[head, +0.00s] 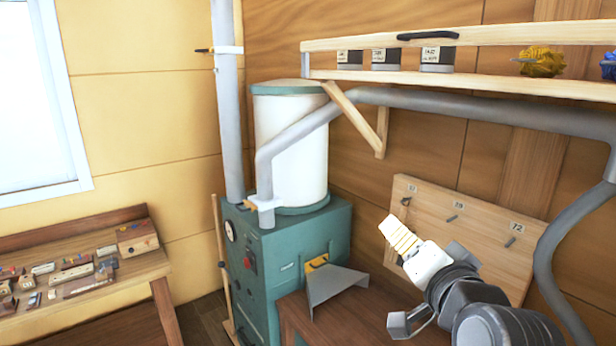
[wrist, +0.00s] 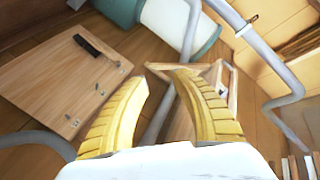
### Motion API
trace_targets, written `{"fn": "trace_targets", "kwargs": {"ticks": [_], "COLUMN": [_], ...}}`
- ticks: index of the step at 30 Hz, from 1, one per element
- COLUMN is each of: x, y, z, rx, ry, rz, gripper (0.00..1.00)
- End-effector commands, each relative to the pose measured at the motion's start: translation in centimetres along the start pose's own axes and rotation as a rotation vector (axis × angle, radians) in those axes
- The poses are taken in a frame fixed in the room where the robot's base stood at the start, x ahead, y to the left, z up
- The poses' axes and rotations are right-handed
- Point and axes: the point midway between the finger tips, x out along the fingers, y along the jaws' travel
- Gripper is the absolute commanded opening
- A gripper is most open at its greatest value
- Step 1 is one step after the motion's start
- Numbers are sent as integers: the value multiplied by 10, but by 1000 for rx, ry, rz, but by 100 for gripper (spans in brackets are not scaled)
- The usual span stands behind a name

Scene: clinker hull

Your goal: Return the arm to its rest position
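My gripper (head: 396,232) is raised in the right half of the head view, in front of the wooden peg board (head: 470,222). In the wrist view its two yellow ribbed fingers stand apart, with the gripper (wrist: 163,76) open. Nothing is held between the fingers; the background shows through the gap. My grey arm comes up from the lower right of the head view. The peg board also shows at the left of the wrist view (wrist: 50,88), apart from the fingers, with a dark-handled tool (wrist: 88,46) on it.
A teal machine (head: 285,265) with a white drum (head: 291,145) stands left of my gripper. Its grey chute (head: 333,284) sits by a brown table. A grey pipe (head: 480,108) runs under the shelf (head: 470,82) and down at right. A workbench (head: 75,285) with small items stands far left.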

Motion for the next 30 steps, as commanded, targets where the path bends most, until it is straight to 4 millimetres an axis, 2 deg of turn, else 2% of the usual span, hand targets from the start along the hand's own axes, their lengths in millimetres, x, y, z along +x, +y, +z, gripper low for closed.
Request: {"fn": "trace_targets", "kwargs": {"ticks": [1,6,12,15,18,21,24,30], "x": [3,-5,-28,-43,-56,-65,-69,-70], "y": [37,124,227,269,299,315,320,319], "z": [43,141,245,283,308,321,325,324], "rx": [-54,-252,-464,-547,-607,-640,-655,-657], "ry": [-51,-246,-485,-590,-671,-722,-744,-747], "rz": [32,143,259,305,337,356,365,365], "gripper": [32,32,32,32,32,32,32,32]}}
